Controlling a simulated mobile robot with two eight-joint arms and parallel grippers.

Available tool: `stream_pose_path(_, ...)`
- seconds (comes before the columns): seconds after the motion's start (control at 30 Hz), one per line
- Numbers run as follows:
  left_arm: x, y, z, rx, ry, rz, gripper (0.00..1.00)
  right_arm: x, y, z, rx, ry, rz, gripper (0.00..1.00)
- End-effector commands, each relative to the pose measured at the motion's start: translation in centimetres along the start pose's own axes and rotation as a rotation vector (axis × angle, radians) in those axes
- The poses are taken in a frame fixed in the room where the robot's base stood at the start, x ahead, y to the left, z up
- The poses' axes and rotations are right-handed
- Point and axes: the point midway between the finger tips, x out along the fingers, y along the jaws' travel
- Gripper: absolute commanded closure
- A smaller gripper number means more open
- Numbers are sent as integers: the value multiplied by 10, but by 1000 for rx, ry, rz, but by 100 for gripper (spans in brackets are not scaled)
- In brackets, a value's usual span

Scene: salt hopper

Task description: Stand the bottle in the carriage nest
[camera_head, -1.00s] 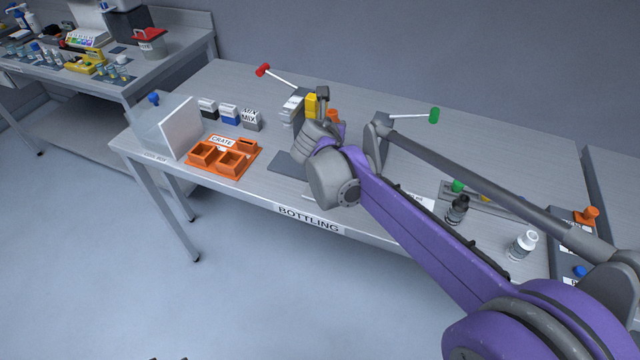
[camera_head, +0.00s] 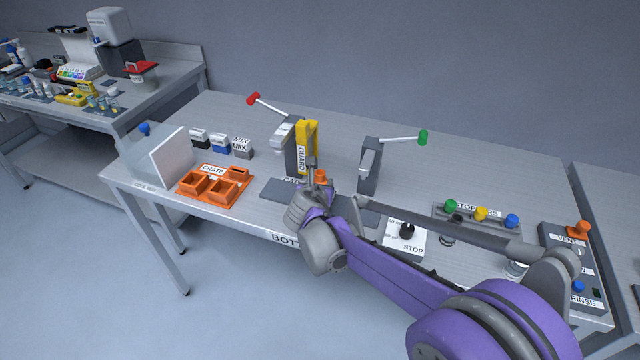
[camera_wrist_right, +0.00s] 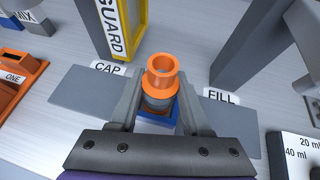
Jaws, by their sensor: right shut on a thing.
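The bottle has an orange neck (camera_head: 320,176), which shows in the right wrist view (camera_wrist_right: 162,72) above a grey body. My right gripper (camera_head: 316,187) is shut on the bottle, with one finger on each side in the right wrist view (camera_wrist_right: 160,98). The bottle looks upright. The fingers and bottle hide much of the nest, so I cannot tell whether the bottle's base is seated. My left gripper is not in view.
The yellow GUARD (camera_head: 312,135) and a red-handled post (camera_head: 290,150) stand behind the gripper. A green-handled post (camera_head: 370,168) stands to the right. The orange crate (camera_head: 215,200) is left. The stopper rack (camera_head: 470,232) and control panel (camera_head: 562,250) are right.

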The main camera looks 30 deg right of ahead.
Motion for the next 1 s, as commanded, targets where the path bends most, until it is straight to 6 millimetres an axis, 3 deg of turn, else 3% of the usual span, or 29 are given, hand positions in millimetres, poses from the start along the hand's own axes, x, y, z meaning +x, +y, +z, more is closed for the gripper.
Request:
stream_pose_path(0.33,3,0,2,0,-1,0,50,2,0,-3,0,0,0,100)
stream_pose_path(0.37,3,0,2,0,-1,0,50,2,0,-4,0,0,0,51)
stream_pose_path(0.53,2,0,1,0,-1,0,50,2,0,-2,0,0,0,22)
stream_pose_path(0.87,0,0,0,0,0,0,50,0,0,0,0,0,0,22)
stream_pose_path(1.0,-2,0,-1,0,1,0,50,-17,1,1,-1,0,3,22)
